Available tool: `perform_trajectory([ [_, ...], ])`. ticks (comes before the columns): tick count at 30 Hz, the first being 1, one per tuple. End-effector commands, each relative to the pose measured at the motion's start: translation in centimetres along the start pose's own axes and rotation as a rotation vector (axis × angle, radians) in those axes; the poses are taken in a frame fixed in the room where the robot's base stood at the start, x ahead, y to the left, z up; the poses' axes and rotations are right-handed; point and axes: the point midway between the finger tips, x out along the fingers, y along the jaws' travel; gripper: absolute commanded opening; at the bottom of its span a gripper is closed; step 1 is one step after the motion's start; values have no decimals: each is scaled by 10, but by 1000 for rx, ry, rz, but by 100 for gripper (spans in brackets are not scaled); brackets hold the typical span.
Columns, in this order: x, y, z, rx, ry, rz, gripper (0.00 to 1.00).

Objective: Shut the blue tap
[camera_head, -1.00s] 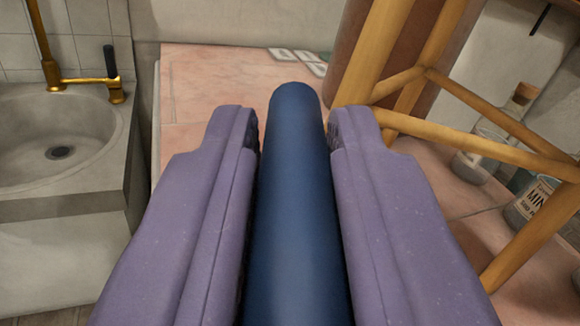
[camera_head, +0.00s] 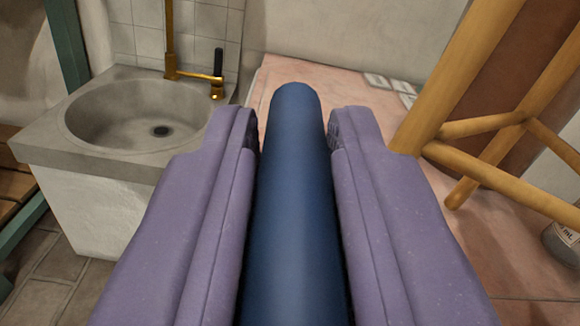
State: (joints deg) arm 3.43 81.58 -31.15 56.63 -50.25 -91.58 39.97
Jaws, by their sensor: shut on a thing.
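My gripper (camera_head: 296,130) has two purple fingers that reach up from the bottom of the view. It is shut on a smooth blue bar (camera_head: 296,220) with a rounded far end. The bar runs lengthwise between the fingers, and its tip sticks out a little past the fingertips. Its near end is cut off by the bottom edge. I cannot see what the bar joins to, nor any tap body, so I cannot tell how far the blue tap is turned.
A grey stone sink (camera_head: 140,115) with a brass tap (camera_head: 172,60) and dark lever stands at the left. A wooden stool (camera_head: 480,125) stands at the right on a pink surface (camera_head: 320,80). Pale cards (camera_head: 388,84) lie at the back. A jar (camera_head: 562,243) sits at the right edge.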

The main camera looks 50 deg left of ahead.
Motion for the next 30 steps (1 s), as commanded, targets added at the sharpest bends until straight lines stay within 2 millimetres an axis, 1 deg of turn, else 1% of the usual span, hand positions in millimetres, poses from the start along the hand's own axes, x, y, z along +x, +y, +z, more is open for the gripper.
perform_trajectory([
  [5, -1, 2, -1, -3, -1, 4, 0],
  [6, -1, 2, -1, -3, -1, 5, 28],
  [8, -1, 1, -1, -3, -1, 4, 42],
  [9, 0, 1, 0, -2, -1, 4, 45],
  [16, 0, 1, 0, -1, 0, 3, 45],
  [19, -6, 1, -1, -1, -1, 4, 45],
  [23, -26, 2, -4, 0, -1, 6, 45],
  [27, -54, 2, -4, 0, -1, 7, 45],
  [30, -68, 2, -2, -1, -2, 5, 45],
])
